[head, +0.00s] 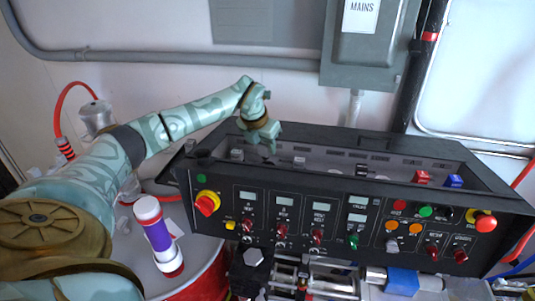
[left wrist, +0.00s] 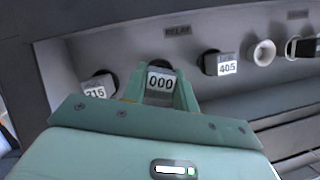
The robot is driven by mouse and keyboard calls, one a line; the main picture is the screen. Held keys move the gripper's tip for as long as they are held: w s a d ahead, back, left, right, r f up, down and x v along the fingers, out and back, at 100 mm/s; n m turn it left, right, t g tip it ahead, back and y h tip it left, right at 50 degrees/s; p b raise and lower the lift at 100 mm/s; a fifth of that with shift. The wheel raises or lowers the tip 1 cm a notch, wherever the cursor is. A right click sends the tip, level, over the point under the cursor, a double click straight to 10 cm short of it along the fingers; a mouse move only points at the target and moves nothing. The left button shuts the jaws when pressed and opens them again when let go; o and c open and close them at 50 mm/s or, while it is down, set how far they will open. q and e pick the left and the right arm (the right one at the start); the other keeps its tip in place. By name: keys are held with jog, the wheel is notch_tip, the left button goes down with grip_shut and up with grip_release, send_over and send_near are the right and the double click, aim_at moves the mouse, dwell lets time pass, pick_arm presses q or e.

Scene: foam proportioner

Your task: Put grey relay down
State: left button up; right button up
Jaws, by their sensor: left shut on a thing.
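My left gripper (head: 266,146) reaches into the open top of the black control panel (head: 340,185), over the left part of its recessed tray. In the left wrist view the gripper (left wrist: 160,90) is shut on a relay with a white label reading 000 (left wrist: 161,82). This grey relay is close to the panel's back wall under the RELAY sign; I cannot tell whether it touches a socket. A grey relay labelled 405 (left wrist: 220,64) is to its right and one labelled 315 or 715 (left wrist: 98,87) to its left. My right gripper is out of view.
A red block (head: 421,177) and a blue block (head: 453,181) sit in the tray's right part. The panel front carries knobs, displays and buttons. A white and purple cylinder (head: 159,236) stands left of the panel. An empty round socket (left wrist: 262,53) is beside relay 405.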

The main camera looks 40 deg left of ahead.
aim_at(267, 155)
pick_arm(q)
jog(key=f, duration=0.2)
jog(key=f+p, duration=0.1)
jog(key=shift+w+d+f, duration=0.15)
jog(key=shift+d+f, duration=0.15)
jog(key=shift+f, duration=0.1)
jog(key=o, duration=1.1)
jog(key=shift+c, duration=0.2)
jog(key=shift+r, duration=0.1)
jog(key=b+v, duration=0.1)
jog(key=v, duration=1.1)
jog(key=shift+b, duration=0.35)
